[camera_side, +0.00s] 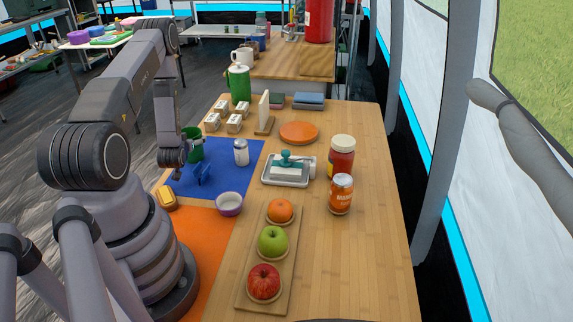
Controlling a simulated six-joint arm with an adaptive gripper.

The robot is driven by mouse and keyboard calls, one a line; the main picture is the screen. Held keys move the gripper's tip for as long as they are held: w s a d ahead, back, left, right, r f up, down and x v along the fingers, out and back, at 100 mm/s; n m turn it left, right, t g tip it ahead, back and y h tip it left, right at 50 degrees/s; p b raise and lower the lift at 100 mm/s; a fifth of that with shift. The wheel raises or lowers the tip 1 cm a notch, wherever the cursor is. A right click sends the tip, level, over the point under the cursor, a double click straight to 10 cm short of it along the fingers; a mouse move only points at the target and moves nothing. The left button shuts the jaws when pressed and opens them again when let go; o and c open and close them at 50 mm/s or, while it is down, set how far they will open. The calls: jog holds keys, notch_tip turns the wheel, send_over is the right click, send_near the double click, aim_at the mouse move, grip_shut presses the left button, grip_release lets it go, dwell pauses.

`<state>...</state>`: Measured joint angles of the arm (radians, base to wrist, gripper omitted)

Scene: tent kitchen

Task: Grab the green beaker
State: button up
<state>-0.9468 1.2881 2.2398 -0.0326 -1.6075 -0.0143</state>
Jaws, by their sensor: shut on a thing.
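The green beaker (196,150) stands upright, or nearly so, at the far left corner of the blue mat (222,184). My gripper (181,158) is at its left side, pointing down, and is shut on it. The arm and gripper body hide part of the beaker's left side. I cannot tell whether its base touches the mat.
A small blue stand (202,174) is just in front of the beaker. A salt shaker (241,152) stands to the right and a white bowl (229,204) nearer. A green pitcher (239,84) and white egg-cup-like blocks (234,123) are behind.

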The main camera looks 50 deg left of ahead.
jog(key=shift+c, duration=1)
